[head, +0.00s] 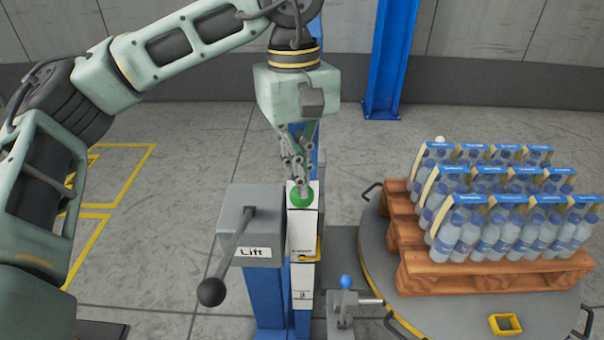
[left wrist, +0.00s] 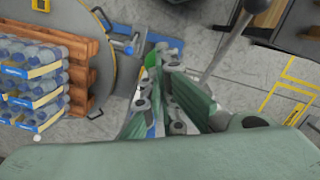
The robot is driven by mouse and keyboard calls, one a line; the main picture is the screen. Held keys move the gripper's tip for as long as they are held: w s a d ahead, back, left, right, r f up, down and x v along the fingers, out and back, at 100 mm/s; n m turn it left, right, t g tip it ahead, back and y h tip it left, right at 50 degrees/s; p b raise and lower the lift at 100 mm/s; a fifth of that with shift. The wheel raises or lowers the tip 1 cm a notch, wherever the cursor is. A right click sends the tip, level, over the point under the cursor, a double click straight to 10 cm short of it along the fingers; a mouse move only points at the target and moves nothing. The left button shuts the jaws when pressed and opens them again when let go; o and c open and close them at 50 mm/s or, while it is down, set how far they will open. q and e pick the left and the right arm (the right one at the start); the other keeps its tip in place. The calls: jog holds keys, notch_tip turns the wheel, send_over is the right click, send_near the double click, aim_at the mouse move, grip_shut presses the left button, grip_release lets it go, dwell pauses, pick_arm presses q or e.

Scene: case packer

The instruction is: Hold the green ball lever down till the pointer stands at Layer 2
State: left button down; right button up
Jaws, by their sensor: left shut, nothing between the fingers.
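The green ball (head: 301,197) of the lever sits at the upper part of a white panel (head: 303,232) on a blue post. My left gripper (head: 304,187) is shut and empty, pointing down with its fingertips at the ball, covering its top edge. I cannot tell whether they touch. In the left wrist view the green ball (left wrist: 151,58) shows partly behind the fingers (left wrist: 160,62). A yellow part (head: 306,258), perhaps the pointer, crosses the panel below the ball. The panel's print is too small to read. My right gripper is out of view.
A grey box marked Lift (head: 252,252) with a black-knobbed lever (head: 211,292) stands left of the panel. A blue-knobbed lever (head: 346,282) is at lower right. A turntable (head: 372,262) bears a wooden pallet (head: 440,278) with bottle packs (head: 500,215).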

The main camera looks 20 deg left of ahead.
pick_arm(q)
jog(key=w+a+r, duration=0.1)
jog(key=r, duration=0.5)
jog(key=w+a+r+p, duration=0.1)
jog(key=w+r, duration=0.1)
jog(key=r, duration=0.4)
jog(key=shift+a+r, duration=0.3)
jog(key=shift+r, duration=0.1)
jog(key=shift+w, duration=0.15)
